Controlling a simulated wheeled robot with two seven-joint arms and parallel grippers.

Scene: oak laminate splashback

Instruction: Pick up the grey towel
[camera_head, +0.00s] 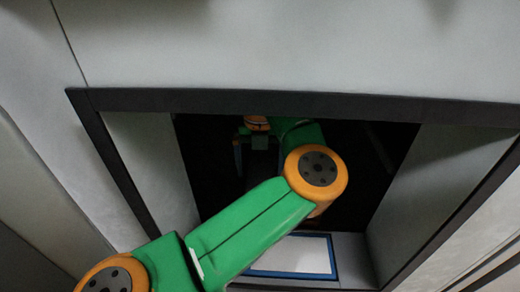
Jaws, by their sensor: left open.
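I cannot make out a grey towel anywhere in the head view; the inside of the recess is too dark to show what lies there. My left gripper (259,165) is inside the dark opening, at the far end of my green and orange left arm. It is open, and I see nothing between its fingers, though the dark hides much of them. My right gripper is not in view.
A dark frame (300,103) edges the opening, with pale grey side walls at left (150,160) and right (440,180). A white panel with a blue border (295,256) lies at the bottom, partly behind my arm. Pale surfaces surround the opening.

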